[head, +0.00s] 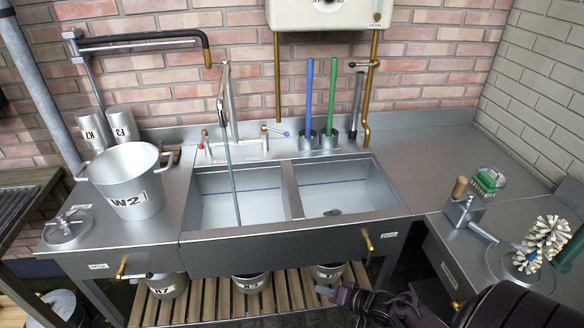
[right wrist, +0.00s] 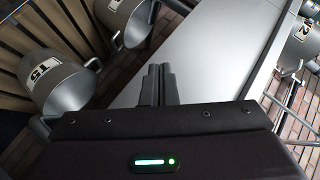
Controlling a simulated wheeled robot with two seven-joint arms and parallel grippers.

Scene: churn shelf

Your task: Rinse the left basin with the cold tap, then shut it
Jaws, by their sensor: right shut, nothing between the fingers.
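The sink has a left basin (head: 218,212) and a right basin (head: 350,190). A tall spout (head: 228,90) stands behind the left basin. The cold tap's lever with a blue knob (head: 285,133) is right of the spout; a red-knobbed lever (head: 205,133) is on the left. My right gripper (head: 328,292) is low in front of the sink, away from the taps. Its fingers also show together and empty in the right wrist view (right wrist: 158,86). My left gripper is out of view.
A pot marked W2 (head: 135,182) stands on the left counter. Blue and green handled brushes (head: 320,100) stand behind the right basin. A slatted shelf (head: 205,298) with several pots lies under the sink. White brushes (head: 540,245) stand at the right. The back right counter (head: 430,150) is clear.

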